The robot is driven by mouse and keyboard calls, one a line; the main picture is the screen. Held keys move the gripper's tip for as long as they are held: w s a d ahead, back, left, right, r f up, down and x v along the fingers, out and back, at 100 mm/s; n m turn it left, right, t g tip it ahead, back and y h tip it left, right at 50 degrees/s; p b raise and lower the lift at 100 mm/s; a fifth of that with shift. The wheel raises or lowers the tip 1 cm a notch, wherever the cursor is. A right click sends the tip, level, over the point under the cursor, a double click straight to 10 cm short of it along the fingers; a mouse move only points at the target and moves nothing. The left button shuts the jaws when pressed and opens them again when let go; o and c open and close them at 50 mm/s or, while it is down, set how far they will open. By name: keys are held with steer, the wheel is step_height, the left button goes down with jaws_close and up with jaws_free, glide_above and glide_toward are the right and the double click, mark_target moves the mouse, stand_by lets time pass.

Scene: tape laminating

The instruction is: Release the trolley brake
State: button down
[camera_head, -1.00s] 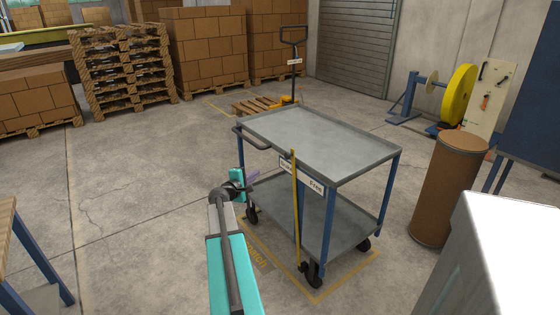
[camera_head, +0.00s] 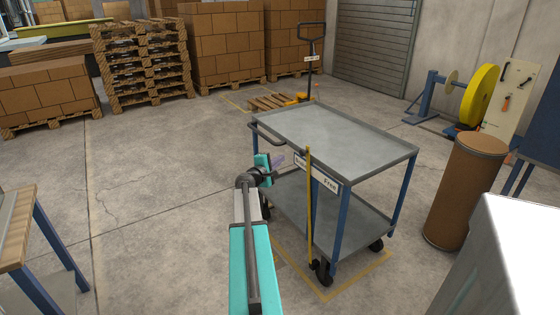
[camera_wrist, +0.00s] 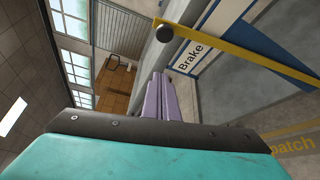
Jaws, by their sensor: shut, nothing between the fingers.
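The trolley (camera_head: 345,137) is a grey two-shelf cart with blue legs and dark wheels. A yellow brake lever (camera_head: 309,215) stands upright at its near side, in front of a white label (camera_head: 330,183) with "Free" at its right end. In the wrist view the yellow lever (camera_wrist: 250,57) runs across the upper right with a dark round knob (camera_wrist: 187,32). The label (camera_wrist: 192,57) reads "Brake" there. My gripper (camera_head: 279,160) has purple fingers, shut and empty, left of the lever's top. In the wrist view its fingertips (camera_wrist: 160,77) appear below the knob, apart from it.
The trolley stands in a yellow floor marking (camera_head: 360,278). A brown drum (camera_head: 465,190) and a white box (camera_head: 500,255) are to the right. A table (camera_head: 15,225) is at left. A pallet jack (camera_head: 310,60) stands behind. The floor at left is open.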

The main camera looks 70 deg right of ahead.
steer(key=s+d+p, duration=0.1)
steer(key=s+d, duration=0.3)
steer(key=d, duration=0.2)
steer(key=shift+s+d+p, duration=0.15)
steer(key=shift+d+p, duration=0.1)
steer(key=shift+p, duration=0.05)
stand_by(0.8)
steer(key=shift+a+b, duration=0.2)
steer(key=shift+b, duration=0.1)
